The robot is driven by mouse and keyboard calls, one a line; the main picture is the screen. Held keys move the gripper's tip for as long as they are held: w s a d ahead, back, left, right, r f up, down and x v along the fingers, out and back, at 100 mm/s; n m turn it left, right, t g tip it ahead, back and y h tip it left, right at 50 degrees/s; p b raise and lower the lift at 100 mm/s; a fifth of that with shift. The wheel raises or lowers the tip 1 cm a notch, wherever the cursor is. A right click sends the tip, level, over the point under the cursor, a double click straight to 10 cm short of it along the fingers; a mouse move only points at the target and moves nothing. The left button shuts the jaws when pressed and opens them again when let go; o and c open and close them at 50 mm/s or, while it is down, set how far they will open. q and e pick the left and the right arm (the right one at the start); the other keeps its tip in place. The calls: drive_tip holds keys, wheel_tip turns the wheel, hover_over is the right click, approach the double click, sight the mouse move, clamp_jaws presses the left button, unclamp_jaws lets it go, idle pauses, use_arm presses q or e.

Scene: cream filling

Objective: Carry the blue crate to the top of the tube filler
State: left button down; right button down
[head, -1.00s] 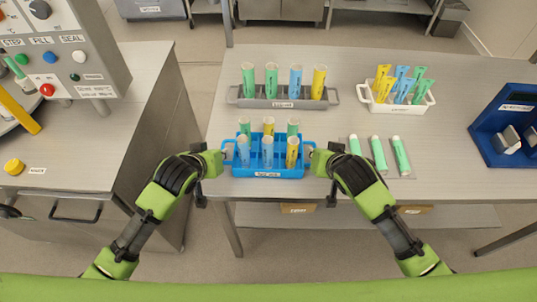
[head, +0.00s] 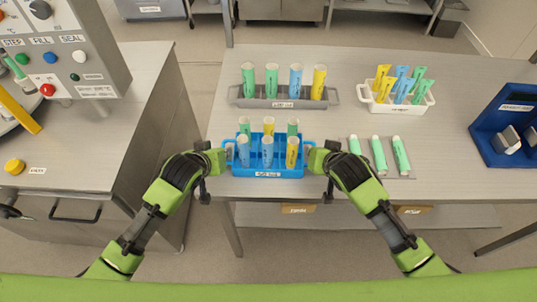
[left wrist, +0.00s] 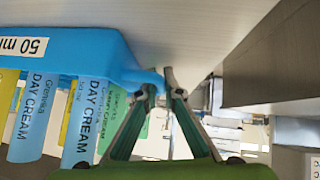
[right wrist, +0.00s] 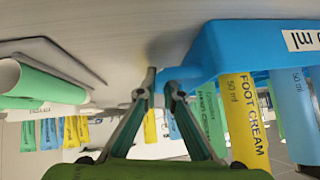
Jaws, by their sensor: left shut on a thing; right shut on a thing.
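The blue crate (head: 240,172) stands at the front edge of the middle table and holds several upright tubes in green, yellow and blue. My left gripper (head: 223,160) is shut on its left handle, and my right gripper (head: 312,158) is shut on its right handle. In the left wrist view the fingers (left wrist: 165,85) meet at the crate's handle (left wrist: 150,77). In the right wrist view the fingers (right wrist: 160,85) close at the other handle (right wrist: 180,73). The tube filler (head: 75,62), with buttons and a dial, stands at the left, partly cut off.
A grey rack (head: 262,103) of tubes stands behind the crate. A white bin (head: 400,107) of tubes is at the back right. Green tubes lie on a mat (head: 402,176) right of my right gripper. A blue stand (head: 485,135) is at far right. A floor gap separates table and filler counter (head: 90,140).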

use_arm(q)
drive_tip(key=shift+r, duration=0.15)
use_arm(e)
drive_tip(key=shift+r, duration=0.15)
